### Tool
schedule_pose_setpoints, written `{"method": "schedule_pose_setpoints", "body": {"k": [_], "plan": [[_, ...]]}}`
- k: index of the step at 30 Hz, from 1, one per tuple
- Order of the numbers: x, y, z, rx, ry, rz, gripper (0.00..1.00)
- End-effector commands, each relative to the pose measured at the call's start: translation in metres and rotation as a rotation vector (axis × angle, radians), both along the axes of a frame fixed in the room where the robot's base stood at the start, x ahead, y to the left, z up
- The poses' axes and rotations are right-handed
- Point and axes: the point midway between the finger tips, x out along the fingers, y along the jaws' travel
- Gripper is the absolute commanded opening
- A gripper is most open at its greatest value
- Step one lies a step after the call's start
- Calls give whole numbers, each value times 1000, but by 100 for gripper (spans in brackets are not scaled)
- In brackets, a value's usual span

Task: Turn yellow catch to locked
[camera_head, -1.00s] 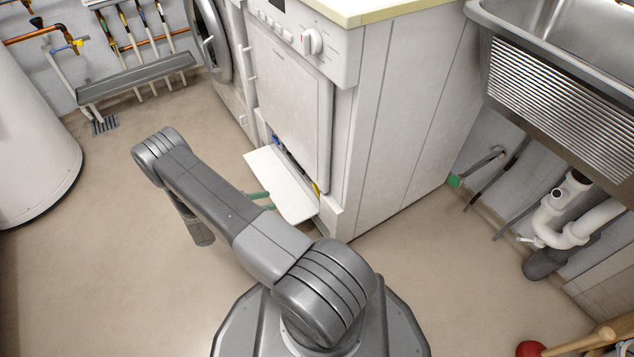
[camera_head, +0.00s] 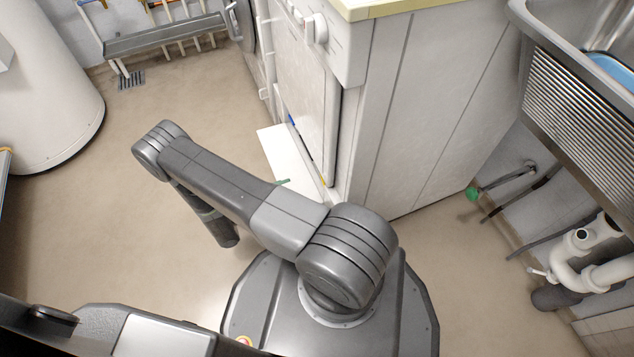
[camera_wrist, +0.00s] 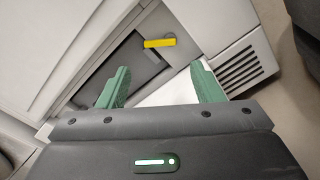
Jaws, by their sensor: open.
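The yellow catch (camera_wrist: 160,43) is a short yellow bar in the recess low on the white appliance, seen in the wrist view just beyond and between my fingertips. In the head view only a small yellow bit (camera_head: 323,182) shows at the foot of the appliance. My gripper (camera_wrist: 160,84) has green fingers, spread apart and empty, pointing at the recess. The fingers are apart from the catch. In the head view my arm hides most of the gripper; one green fingertip (camera_head: 283,182) shows over the lowered white flap (camera_head: 278,150).
The white appliance (camera_head: 305,90) stands beside a panelled cabinet side (camera_head: 425,100). A vent grille (camera_wrist: 241,68) is right of the recess. A sink with pipes (camera_head: 590,250) is at the right, a white tank (camera_head: 50,80) at the left. Open floor (camera_head: 130,180) lies between.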

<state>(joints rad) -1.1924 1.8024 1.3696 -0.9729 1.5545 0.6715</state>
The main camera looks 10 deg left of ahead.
Motion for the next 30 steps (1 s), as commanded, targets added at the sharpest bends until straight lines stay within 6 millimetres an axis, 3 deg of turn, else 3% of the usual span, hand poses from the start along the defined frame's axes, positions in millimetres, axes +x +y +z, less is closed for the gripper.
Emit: {"method": "schedule_pose_setpoints", "body": {"k": [6, 15, 21, 30], "plan": [[24, -37, -2, -2, 2, -5, 60], [49, -73, -1, -1, 2, -4, 60], [57, -85, -1, -1, 2, -2, 60], [58, -86, 0, 0, 2, 1, 60]]}}
